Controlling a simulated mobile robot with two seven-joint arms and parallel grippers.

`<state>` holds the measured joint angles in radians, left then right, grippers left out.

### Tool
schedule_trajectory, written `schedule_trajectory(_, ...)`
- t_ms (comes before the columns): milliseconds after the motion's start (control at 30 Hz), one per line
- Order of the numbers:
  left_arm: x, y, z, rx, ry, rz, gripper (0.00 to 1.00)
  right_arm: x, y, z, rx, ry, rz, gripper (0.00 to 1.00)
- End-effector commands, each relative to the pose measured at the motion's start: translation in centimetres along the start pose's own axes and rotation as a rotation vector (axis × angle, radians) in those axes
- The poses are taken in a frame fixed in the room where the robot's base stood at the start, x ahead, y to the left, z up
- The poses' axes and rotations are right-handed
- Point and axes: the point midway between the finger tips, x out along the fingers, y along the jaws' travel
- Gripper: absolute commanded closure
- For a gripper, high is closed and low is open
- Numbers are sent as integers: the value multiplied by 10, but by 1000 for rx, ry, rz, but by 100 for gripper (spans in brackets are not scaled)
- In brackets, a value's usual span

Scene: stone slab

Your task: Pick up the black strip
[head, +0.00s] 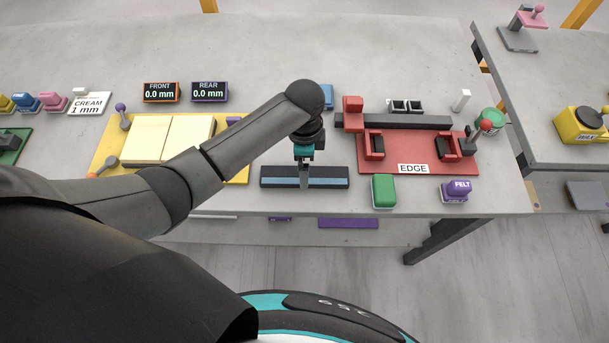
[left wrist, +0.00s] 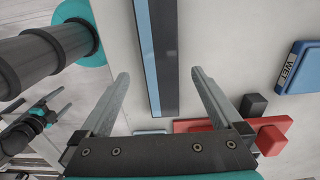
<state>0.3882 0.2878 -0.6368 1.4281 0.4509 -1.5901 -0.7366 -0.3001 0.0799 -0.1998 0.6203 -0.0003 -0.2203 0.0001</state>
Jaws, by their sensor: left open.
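In the head view a low black strip (head: 268,183) with a blue band along it lies flat near the table's front edge. In the left wrist view the strip (left wrist: 170,60) runs away from the camera, blue on its left and black on its right. My left gripper (head: 304,184) points down over the middle of the strip. In the left wrist view its open fingers (left wrist: 159,78) stand on either side of the strip, with gaps showing. Nothing is held. What looks like my right gripper (left wrist: 55,106) is small at the left wrist view's left edge; its jaw state is unclear.
A red fixture (head: 400,160) labelled EDGE, with a long dark bar (head: 415,122), stands to the right. A green block (head: 384,191) and purple FELT block (head: 457,191) sit near the front edge. A blue WET block (left wrist: 298,68) lies beyond. A yellow board (head: 112,145) is left.

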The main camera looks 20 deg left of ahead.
Motion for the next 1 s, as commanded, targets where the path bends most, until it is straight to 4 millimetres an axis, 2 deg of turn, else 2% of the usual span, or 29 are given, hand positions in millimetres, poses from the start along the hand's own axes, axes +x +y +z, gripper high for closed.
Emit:
schedule_trajectory(100,18,0,0,-1,-1,3,0,4,0,0,0,0,0,9)
schedule_trajectory(300,42,0,0,-1,-1,2,0,10,0,1,0,0,0,9)
schedule_trajectory(600,45,-1,0,0,-1,0,0,10,0,1,0,0,0,9)
schedule_trajectory(1000,44,-1,0,0,-1,1,44,10,0,1,0,0,0,9)
